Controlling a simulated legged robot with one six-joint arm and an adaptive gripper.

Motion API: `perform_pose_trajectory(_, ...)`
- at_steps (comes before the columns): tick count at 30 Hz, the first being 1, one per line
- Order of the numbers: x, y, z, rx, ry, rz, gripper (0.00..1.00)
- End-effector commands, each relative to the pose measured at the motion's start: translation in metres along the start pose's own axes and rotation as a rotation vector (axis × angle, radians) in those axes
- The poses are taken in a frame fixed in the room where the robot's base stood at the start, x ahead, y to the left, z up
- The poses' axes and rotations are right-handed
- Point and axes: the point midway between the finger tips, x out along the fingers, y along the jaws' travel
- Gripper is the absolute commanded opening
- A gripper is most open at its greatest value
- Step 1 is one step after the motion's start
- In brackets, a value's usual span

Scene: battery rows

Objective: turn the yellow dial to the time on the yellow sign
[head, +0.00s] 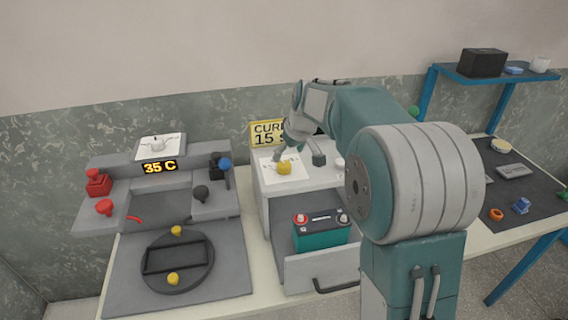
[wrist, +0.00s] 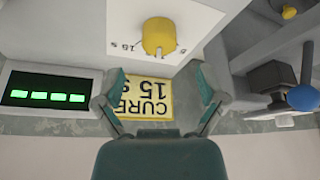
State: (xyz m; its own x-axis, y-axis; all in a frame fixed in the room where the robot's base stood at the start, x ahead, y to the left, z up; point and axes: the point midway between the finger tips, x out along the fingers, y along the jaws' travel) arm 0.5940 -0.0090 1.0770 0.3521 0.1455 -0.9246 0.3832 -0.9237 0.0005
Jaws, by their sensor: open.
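The yellow dial (head: 284,168) sits on a white scale plate on top of the white cabinet. It also shows in the wrist view (wrist: 159,37), where marks "15 s" and "5" are printed around it. The yellow sign (head: 267,132) stands behind the cabinet and reads "CURE 15 s"; it appears upside down in the wrist view (wrist: 148,101). In the head view my arm covers the sign's right part. My gripper (head: 298,157) is open and empty, with its fingers close to the dial. In the wrist view its fingertips lie apart, short of the dial. Contact is not visible.
A battery (head: 321,231) with a teal case sits in the cabinet's open drawer (head: 335,268). On the left is a grey console with a "35 C" display (head: 160,167), red and black levers, and a round fixture (head: 178,261). A green-lit display (wrist: 50,97) shows in the wrist view.

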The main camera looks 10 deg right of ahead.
Motion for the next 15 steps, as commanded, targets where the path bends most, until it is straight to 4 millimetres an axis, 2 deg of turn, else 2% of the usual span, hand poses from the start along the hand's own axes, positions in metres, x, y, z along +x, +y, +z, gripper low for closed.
perform_pose_trajectory(3,0.024,0.000,0.001,0.001,-0.003,-0.002,0.90)
perform_pose_trajectory(7,0.043,0.000,0.000,0.001,-0.001,-0.001,0.90)
perform_pose_trajectory(15,0.057,0.000,0.000,0.001,0.001,0.000,0.90)
